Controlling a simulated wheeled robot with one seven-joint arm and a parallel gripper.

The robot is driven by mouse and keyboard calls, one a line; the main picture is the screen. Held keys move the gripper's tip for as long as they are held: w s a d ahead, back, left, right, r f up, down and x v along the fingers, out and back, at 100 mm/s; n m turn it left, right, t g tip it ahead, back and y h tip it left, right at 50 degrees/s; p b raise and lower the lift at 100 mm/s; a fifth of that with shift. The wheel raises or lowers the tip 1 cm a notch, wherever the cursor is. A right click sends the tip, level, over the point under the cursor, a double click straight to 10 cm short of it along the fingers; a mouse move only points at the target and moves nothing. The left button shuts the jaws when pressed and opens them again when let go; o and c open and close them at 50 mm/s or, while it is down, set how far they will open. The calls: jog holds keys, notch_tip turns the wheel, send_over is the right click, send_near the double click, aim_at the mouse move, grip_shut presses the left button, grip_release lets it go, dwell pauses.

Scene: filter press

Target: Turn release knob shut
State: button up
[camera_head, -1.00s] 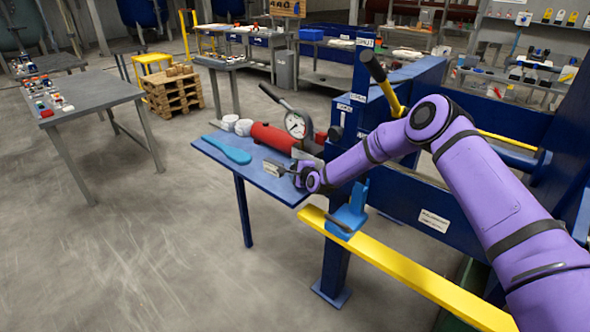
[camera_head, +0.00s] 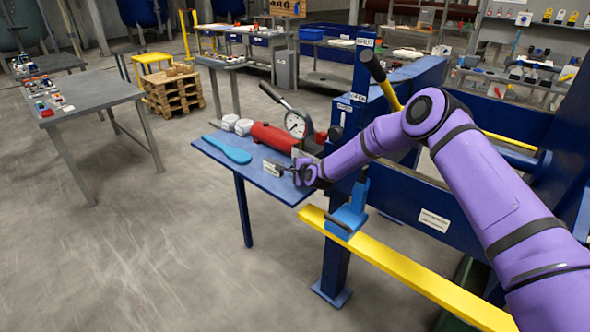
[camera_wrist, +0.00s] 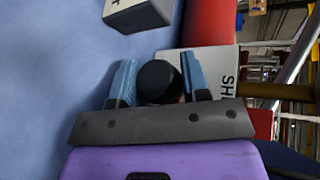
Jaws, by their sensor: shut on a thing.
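In the wrist view, a round black knob (camera_wrist: 160,82) sits between the two blue fingertips of my gripper (camera_wrist: 158,78); my gripper is shut on it. I take it to be the release knob. In the head view my gripper (camera_head: 292,172) is at the near end of the red pump cylinder (camera_head: 268,137) on the blue side table (camera_head: 240,172). The knob is hidden there. The red body also shows at the top of the wrist view (camera_wrist: 210,25). A white plate marked "SH" (camera_wrist: 226,75) lies just right of the fingers.
A round gauge (camera_head: 295,123) and a dark-gripped lever (camera_head: 272,94) stand on the pump. A light blue flat object (camera_head: 226,149) and white rolls (camera_head: 238,125) lie on the table. A blue post (camera_head: 335,250) and yellow bar (camera_head: 410,270) are close in front.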

jog(key=g+h, duration=0.2)
jog(key=n+g+h, duration=0.1)
jog(key=g+h, duration=0.1)
jog(key=shift+a+r+g+h, duration=0.15)
jog(key=shift+g+h, duration=0.15)
jog(key=shift+h, duration=0.1)
jog(key=n+g+h, duration=0.1)
jog(key=g+h, duration=0.2)
jog(key=shift+h, duration=0.3)
jog(key=shift+n+g+h, duration=0.3)
jog(key=shift+g+h, duration=0.6)
jog(key=shift+d+h, duration=0.2)
jog(key=shift+h, duration=0.2)
jog(key=o, duration=0.6)
jog(key=shift+y, duration=0.3)
